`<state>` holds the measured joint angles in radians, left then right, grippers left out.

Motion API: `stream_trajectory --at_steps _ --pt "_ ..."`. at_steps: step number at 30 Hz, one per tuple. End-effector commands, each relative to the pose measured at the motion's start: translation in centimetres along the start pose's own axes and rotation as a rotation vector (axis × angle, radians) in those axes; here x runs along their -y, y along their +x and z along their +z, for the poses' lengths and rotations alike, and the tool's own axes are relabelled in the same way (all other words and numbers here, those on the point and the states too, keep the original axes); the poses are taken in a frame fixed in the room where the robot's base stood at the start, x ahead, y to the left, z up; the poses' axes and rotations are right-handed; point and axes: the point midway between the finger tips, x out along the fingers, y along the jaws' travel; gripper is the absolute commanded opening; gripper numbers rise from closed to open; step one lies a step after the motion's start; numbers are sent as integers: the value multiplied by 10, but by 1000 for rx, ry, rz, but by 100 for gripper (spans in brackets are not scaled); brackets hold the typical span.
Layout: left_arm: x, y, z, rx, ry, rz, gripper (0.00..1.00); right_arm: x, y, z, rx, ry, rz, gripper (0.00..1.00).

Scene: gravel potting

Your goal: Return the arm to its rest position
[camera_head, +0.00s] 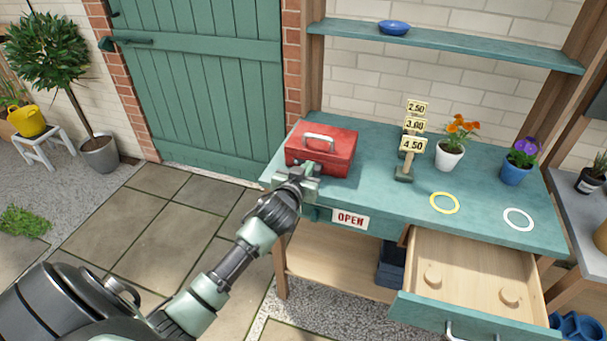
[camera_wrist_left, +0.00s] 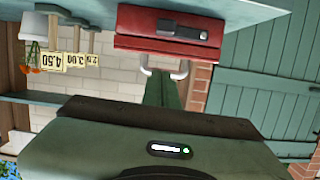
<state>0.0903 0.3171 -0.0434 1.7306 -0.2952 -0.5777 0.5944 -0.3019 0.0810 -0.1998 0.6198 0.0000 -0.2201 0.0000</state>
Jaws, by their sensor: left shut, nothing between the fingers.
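My left arm comes in from the lower left in the head view. My left gripper (camera_head: 303,176) is shut and empty, in front of the red box (camera_head: 326,155) at the left end of the green table (camera_head: 380,190). From the head view I cannot tell whether it touches the box. In the left wrist view the scene is upside down, and the red box (camera_wrist_left: 165,32) with its metal handle (camera_wrist_left: 163,70) shows beyond my gripper. My right gripper is not in view.
An open drawer (camera_head: 470,275) sticks out at the table's front right. Price signs (camera_head: 413,145), a white pot with orange flowers (camera_head: 450,155) and a blue pot with purple flowers (camera_head: 517,170) stand on the table. Yellow (camera_head: 444,211) and white (camera_head: 518,227) rings lie bare. Paving at left is free.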

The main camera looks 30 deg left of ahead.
Motion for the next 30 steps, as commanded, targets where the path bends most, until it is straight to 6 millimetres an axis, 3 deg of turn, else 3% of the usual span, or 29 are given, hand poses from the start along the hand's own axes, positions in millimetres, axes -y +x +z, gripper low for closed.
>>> stream_trajectory --at_steps 3,9,16,19,23,26,30 --pt "0 -18 2 0 -1 0 0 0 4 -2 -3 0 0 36" --pt "0 -34 0 0 0 0 0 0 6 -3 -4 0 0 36" --pt "0 -36 2 3 1 0 0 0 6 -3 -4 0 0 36" --pt "-1 -33 22 38 10 4 0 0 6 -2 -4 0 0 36" --pt "-5 -28 90 149 46 19 0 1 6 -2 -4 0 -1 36" --pt "-10 -32 165 270 84 42 0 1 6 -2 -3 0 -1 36" --pt "-16 -55 272 437 136 79 0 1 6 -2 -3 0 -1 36"
